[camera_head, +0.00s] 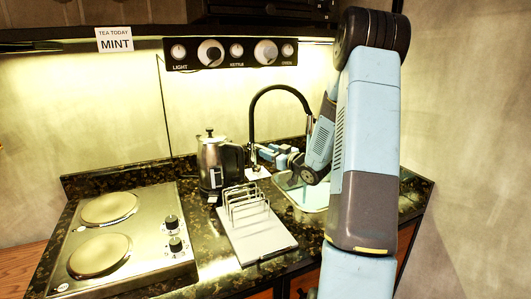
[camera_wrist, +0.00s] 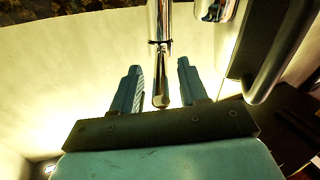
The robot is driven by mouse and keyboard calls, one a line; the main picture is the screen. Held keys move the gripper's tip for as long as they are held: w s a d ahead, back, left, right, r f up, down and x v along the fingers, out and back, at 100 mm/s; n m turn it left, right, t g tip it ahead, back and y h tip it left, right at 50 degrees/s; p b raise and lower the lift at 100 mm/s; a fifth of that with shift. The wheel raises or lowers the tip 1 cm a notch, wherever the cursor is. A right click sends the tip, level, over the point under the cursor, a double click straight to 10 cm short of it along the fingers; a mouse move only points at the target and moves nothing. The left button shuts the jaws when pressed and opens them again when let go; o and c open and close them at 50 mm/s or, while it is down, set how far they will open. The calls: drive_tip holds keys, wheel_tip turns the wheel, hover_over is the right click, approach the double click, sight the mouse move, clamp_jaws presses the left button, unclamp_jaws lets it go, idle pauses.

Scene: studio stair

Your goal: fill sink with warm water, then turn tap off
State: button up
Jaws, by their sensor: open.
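The tap (camera_head: 283,88) has a tall black gooseneck and stands behind the sink (camera_head: 310,197). The sink is pale and partly hidden by my arm; I cannot tell whether it holds water. My gripper (camera_head: 262,153) is beside the tap's lower part, with the kettle just to its left. In the wrist view my gripper (camera_wrist: 158,68) is open, its two blue fingers apart. A chrome tap body with a slim lever (camera_wrist: 160,95) shows between the fingers; I cannot tell whether they touch it. No stream of water is visible.
A steel kettle (camera_head: 210,160) stands close to the tap; its black handle (camera_wrist: 280,55) shows in the wrist view. A wire rack (camera_head: 248,205) stands on a pale board (camera_head: 262,243). A two-plate hob (camera_head: 150,235) is at left. Knobs line a wall panel (camera_head: 231,53).

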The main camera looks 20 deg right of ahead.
drive_tip(key=shift+w+a, duration=0.25)
drive_tip(key=shift+w, duration=0.35)
drive_tip(key=shift+c, duration=0.2)
clamp_jaws()
